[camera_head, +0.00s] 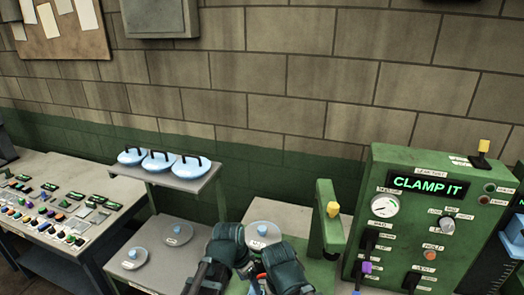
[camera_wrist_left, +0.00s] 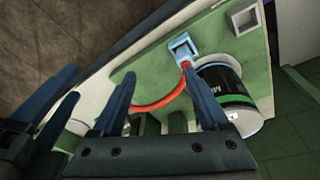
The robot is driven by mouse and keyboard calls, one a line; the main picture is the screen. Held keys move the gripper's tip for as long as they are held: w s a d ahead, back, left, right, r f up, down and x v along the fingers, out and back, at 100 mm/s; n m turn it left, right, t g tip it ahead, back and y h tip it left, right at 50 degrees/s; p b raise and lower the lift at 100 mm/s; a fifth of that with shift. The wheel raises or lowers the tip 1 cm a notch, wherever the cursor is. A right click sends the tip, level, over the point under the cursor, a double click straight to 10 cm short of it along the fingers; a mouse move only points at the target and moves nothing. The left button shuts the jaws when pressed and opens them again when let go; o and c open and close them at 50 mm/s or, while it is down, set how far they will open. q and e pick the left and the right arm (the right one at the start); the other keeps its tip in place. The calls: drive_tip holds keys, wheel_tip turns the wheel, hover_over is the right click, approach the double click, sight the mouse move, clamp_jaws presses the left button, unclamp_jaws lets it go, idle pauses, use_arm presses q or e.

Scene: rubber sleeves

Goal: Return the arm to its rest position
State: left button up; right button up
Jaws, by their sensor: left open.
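My left gripper (camera_head: 248,258) is at the bottom middle of the head view, dark and partly cut off by the frame edge. In the left wrist view the left gripper (camera_wrist_left: 160,75) shows two separated fingers with nothing held between them. Beyond the fingers are a red hose (camera_wrist_left: 165,103), a light-blue fitting (camera_wrist_left: 183,47) and a black cylinder with a green band (camera_wrist_left: 225,85). Dark finger-like parts also show at the left of that view; I cannot tell whether they belong to my right gripper.
A green machine (camera_head: 420,255) reading "CLAMP IT" stands at the right, with a green post (camera_head: 327,220) beside it. A grey shelf (camera_head: 190,183) holds three blue round pieces with black handles (camera_head: 160,160). A control desk (camera_head: 75,215) stands left. A brick wall closes the back.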

use_arm(q)
drive_tip(key=s+a+f+n+y+b, duration=0.1)
drive_tip(key=s+f+n+b, duration=0.1)
drive_tip(key=s+f+b, duration=0.2)
drive_tip(key=s+a+f+n+g+y+b, duration=0.1)
drive_tip(key=s+f+n+y+b, duration=0.1)
drive_tip(key=s+f+b, duration=0.3)
drive_tip(key=shift+f+n+y+b, duration=0.3)
drive_tip(key=shift+f+n+b, duration=0.5)
drive_tip(key=shift+f+b, duration=1.95)
